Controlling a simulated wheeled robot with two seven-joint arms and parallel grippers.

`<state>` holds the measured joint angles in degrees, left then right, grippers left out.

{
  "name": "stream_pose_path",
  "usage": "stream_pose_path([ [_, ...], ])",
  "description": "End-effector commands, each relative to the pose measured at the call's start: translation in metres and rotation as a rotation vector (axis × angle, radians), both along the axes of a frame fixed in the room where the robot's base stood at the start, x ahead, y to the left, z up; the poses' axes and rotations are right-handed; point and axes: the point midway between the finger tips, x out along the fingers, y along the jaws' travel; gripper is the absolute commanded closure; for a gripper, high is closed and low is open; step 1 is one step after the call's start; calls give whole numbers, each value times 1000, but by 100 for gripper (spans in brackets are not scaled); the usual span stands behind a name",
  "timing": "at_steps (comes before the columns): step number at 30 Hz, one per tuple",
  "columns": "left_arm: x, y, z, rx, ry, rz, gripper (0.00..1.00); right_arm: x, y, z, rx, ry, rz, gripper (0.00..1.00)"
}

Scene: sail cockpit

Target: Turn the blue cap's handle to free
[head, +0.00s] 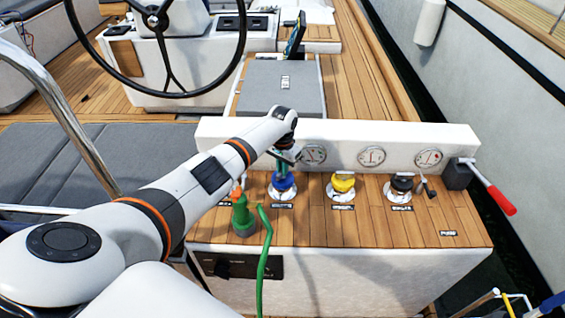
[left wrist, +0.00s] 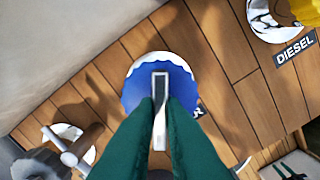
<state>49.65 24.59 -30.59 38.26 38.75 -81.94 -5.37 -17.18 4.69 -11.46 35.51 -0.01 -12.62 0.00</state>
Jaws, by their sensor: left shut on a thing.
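The blue cap (head: 283,182) sits on a round metal plate on the wooden console top, left of the yellow cap. In the left wrist view the blue cap (left wrist: 178,75) has a scalloped rim and a pale, narrow handle (left wrist: 160,100) standing across it. My left gripper (head: 284,168) reaches down onto the cap from above. In the left wrist view its two green fingers (left wrist: 160,110) are on either side of the handle, shut on it. The fingers hide the near part of the cap and most of its label. My right gripper is not in view.
A yellow cap (head: 343,182) and a black cap (head: 402,183) stand to the right on the console. A green nozzle with a hose (head: 243,217) stands at the left. A red-handled lever (head: 490,187) is at the right end. A white gauge panel (head: 343,137) rises behind.

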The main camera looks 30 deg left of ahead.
Motion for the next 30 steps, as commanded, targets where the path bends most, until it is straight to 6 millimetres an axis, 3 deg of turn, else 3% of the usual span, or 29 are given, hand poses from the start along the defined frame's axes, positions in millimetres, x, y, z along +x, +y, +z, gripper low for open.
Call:
stream_pose_path([
  [15,0,-1,2,-2,0,441,100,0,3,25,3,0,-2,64],
  [30,0,0,1,0,-1,613,100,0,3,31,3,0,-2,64],
])
